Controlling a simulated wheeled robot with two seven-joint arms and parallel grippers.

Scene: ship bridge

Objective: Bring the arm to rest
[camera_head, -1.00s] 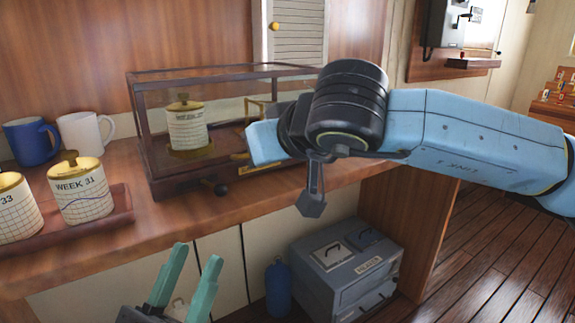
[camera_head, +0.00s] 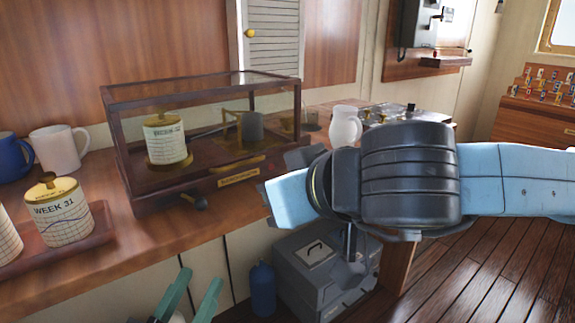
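My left gripper (camera_head: 191,294) shows at the bottom edge, left of the middle. Its two teal fingers are spread apart with nothing visible between them. It is in front of the wooden counter (camera_head: 165,238), below its edge. My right arm (camera_head: 500,180) comes in from the right, blue with a thick black joint. It crosses in front of the counter's right part, and its blue end section lies near the front right corner of the glass case (camera_head: 122,165). I can make out no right gripper fingers.
A white jug (camera_head: 344,127) stands behind my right arm. A blue bottle (camera_head: 262,290) and grey box (camera_head: 307,282) are below. Floor at right is clear.

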